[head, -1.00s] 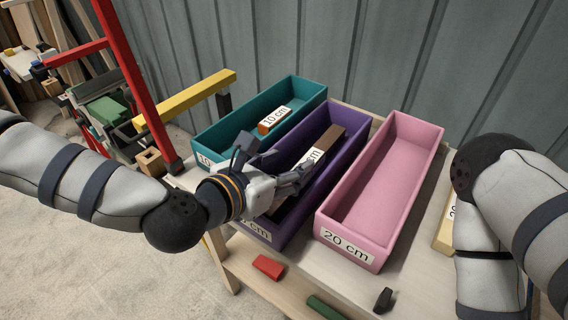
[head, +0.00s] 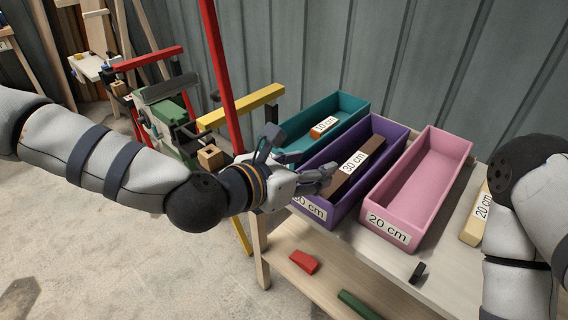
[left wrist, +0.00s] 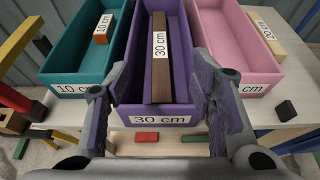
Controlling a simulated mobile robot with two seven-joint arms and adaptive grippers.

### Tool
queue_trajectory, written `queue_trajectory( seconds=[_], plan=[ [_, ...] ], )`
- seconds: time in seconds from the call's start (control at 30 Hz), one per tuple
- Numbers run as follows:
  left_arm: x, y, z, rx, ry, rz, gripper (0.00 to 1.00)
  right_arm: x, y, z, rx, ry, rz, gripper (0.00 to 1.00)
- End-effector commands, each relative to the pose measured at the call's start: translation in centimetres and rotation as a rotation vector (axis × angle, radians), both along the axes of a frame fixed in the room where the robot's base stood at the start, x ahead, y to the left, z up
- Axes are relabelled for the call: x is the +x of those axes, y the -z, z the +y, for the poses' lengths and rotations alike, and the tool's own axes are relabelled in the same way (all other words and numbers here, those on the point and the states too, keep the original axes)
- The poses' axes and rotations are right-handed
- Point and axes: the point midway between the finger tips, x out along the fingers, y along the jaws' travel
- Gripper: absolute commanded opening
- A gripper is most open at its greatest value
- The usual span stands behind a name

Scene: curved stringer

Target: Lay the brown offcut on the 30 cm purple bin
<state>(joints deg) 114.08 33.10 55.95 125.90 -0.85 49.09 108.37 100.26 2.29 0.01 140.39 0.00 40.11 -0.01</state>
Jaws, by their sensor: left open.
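The brown offcut (head: 357,161), with a white "30 cm" label, lies lengthwise inside the purple bin (head: 389,134). In the left wrist view the brown offcut (left wrist: 160,75) rests along the middle of the purple bin (left wrist: 187,92), whose front carries a "30 cm" label. My left gripper (head: 328,180) is over the near end of the purple bin. In the left wrist view its fingers (left wrist: 165,95) are wide apart with nothing between them gripped. My right arm shows at the right edge of the head view, but its gripper is not visible.
A teal bin (head: 355,103) with a small orange 10 cm block (head: 322,128) stands left. A pink 20 cm bin (head: 440,150) stands right, empty. A pale 20 cm block (head: 476,222) lies near my right arm. A dark block (head: 417,272) is on the table. Red (head: 304,262) and green pieces lie lower.

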Motion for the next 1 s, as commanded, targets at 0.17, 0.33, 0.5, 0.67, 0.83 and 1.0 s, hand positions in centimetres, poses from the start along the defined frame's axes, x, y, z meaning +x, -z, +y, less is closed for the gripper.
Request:
queue_trajectory(
  seconds=[0.17,0.33,0.5,0.67,0.83,1.0],
  plan=[
    [-0.8,1.4,-0.1,0.047,0.031,0.004,0.5,0.0,0.0,0.0,0.0,0.0,0.0,0.4],
    [-10.9,13.9,0.7,0.544,0.455,-0.018,0.5,0.0,0.0,0.0,0.0,0.0,0.001,0.4],
    [-26.9,25.0,9.3,1.07,1.29,-0.146,0.5,0.0,0.0,0.0,0.0,0.0,0.001,0.4],
    [-36.0,27.1,18.7,1.209,1.96,-0.299,0.5,0.0,0.0,0.0,0.0,0.0,0.001,0.4],
    [-38.4,26.9,22.2,1.201,2.21,-0.374,0.5,0.0,0.0,0.0,0.0,0.0,0.0,0.4],
    [-38.4,26.9,22.3,1.202,2.211,-0.376,0.5,0.0,0.0,0.0,0.0,0.0,0.0,0.4]
  ],
)
